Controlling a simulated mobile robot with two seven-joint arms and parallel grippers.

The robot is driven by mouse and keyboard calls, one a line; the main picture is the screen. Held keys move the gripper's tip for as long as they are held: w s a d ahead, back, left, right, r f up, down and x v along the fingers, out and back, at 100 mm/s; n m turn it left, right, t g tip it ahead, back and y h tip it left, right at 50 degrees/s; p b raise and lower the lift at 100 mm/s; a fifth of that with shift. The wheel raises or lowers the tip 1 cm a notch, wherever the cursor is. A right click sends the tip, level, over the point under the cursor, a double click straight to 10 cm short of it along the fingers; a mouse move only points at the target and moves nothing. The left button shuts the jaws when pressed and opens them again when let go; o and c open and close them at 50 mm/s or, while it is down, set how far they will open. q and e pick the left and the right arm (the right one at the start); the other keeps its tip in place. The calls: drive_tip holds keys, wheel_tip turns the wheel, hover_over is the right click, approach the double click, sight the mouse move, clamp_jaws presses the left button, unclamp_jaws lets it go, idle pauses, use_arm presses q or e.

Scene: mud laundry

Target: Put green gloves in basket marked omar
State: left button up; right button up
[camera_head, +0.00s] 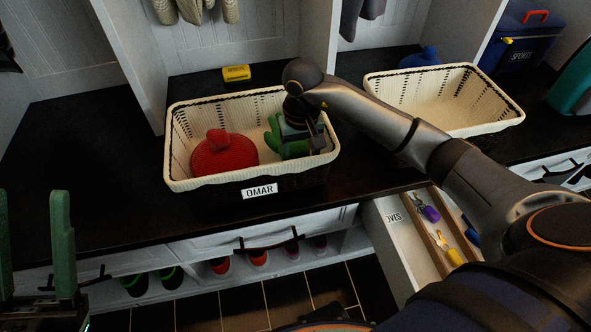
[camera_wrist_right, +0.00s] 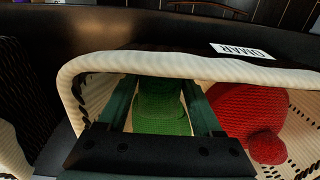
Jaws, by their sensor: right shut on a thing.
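The cream woven basket (camera_head: 250,180) with the OMAR label (camera_head: 259,191) stands on the dark bench. Its rim and label also show in the wrist view (camera_wrist_right: 243,51). My right gripper (camera_head: 300,138) reaches down inside its right part, shut on the green gloves (camera_head: 272,137). In the wrist view the green knitted fabric (camera_wrist_right: 162,115) lies between the two fingers, below the rim level. Whether the gloves touch the basket floor cannot be told. My left gripper (camera_head: 36,245) is at the lower left, fingers apart and empty.
A red knitted hat (camera_head: 223,154) lies in the basket's left part. Another cream basket (camera_head: 445,98), which looks empty, stands to the right. A yellow object (camera_head: 236,73) lies behind the OMAR basket. An open drawer (camera_head: 400,240) with small tools juts out below the bench.

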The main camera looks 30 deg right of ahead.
drive_tip(key=shift+f+b, duration=0.55)
drive_tip(key=shift+f, duration=1.4)
drive_tip(key=shift+f, duration=0.15)
drive_tip(key=o, duration=1.4)
